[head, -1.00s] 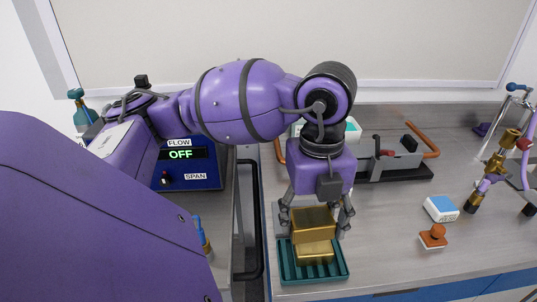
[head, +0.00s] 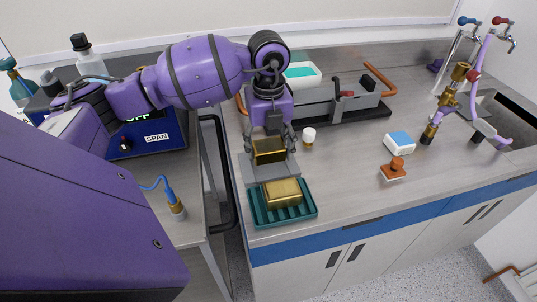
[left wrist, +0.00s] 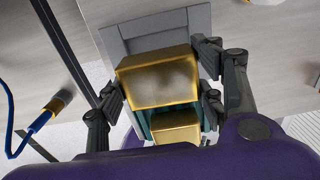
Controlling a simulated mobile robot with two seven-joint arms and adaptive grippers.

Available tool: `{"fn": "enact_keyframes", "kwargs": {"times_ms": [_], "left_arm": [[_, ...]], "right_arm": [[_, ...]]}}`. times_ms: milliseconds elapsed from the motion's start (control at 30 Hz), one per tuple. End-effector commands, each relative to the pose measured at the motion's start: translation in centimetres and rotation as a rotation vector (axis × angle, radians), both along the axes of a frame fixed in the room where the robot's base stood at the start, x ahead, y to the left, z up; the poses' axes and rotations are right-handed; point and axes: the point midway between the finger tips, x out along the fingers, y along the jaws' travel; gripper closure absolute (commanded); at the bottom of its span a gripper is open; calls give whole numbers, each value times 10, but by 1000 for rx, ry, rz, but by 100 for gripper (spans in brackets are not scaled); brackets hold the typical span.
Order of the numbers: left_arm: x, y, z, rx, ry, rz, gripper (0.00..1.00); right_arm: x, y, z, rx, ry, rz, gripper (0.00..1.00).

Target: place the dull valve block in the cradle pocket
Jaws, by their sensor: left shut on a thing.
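My left gripper (head: 270,140) is shut on a gold block with a dull, greyish face, the dull valve block (head: 268,152). In the left wrist view the gripper's fingers (left wrist: 165,85) grip the dull valve block (left wrist: 158,78) at its two sides. The grey cradle (head: 287,170) lies on the bench under and in front of the held block. Its square recessed pocket shows beyond the block in the wrist view, with the grey cradle rim (left wrist: 198,18) around it. The held block hides part of the pocket; I cannot tell whether they touch. My right gripper is out of view.
A teal ribbed tray (head: 258,212) in front of the cradle holds a second, shinier gold block (head: 283,193). A small white-capped jar (head: 309,137) stands right of the cradle. A grey fixture (head: 335,103) lies behind. An eraser (head: 399,142) and an orange stamp (head: 394,170) lie right.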

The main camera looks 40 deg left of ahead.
Motion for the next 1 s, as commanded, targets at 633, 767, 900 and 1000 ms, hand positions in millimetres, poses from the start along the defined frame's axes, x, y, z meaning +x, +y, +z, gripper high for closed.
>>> {"fn": "enact_keyframes", "kwargs": {"times_ms": [633,767,900,1000], "left_arm": [[7,4,-40,0,-1,-1,74],[7,5,-45,0,0,0,74],[7,5,-50,0,1,0,74],[6,4,-55,0,4,0,74]], "right_arm": [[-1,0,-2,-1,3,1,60],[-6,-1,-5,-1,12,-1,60],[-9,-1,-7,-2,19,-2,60],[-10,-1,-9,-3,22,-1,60]]}}
